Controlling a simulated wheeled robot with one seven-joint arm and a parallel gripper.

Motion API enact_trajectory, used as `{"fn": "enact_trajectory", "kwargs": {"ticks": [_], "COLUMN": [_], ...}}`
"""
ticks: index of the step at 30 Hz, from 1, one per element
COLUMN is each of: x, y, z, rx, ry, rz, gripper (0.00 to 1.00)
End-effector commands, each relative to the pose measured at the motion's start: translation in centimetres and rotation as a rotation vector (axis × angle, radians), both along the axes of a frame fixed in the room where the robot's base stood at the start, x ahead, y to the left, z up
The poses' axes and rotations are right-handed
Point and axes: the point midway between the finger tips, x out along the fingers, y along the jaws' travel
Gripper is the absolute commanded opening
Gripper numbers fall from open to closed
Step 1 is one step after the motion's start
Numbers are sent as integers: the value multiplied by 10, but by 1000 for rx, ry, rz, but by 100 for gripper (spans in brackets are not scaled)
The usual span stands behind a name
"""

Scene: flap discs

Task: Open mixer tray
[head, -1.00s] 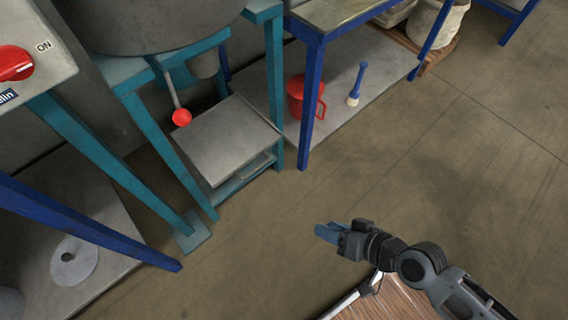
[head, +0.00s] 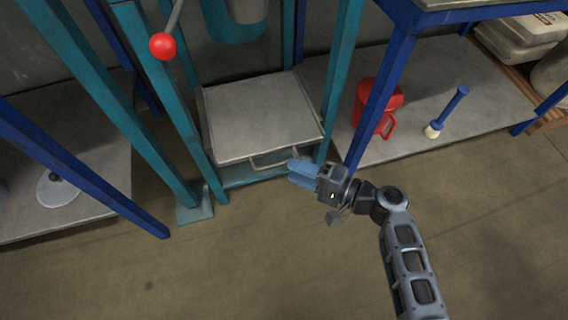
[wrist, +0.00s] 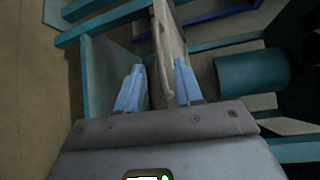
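The mixer tray (head: 262,115) is a flat grey box with a thin bar handle (head: 272,162) on its front. It sits low inside the teal mixer frame and looks pushed in. My gripper (head: 293,172) is at the right end of the handle in the head view. In the wrist view, its two blue fingers (wrist: 158,82) are spread apart and empty. The handle (wrist: 162,58) shows ahead of and roughly between them there, alongside the tray's pale front edge (wrist: 172,28). Contact with the handle is not visible.
Teal legs (head: 333,85) flank the tray, and a red-knobbed lever (head: 163,46) hangs above left. A blue table leg (head: 380,90), a red jug (head: 374,107) and a blue-handled brush (head: 446,112) stand to the right. The floor in front (head: 220,265) is clear.

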Motion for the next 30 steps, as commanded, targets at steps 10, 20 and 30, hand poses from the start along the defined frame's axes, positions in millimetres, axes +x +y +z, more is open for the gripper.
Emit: {"fn": "enact_trajectory", "kwargs": {"ticks": [10, 20, 30], "x": [23, 27, 27], "y": [44, 52, 51], "z": [-9, -9, -9], "rx": [-2, -3, -3], "ry": [0, 1, 0], "rz": [0, -2, -1], "gripper": [36, 36, 12]}}
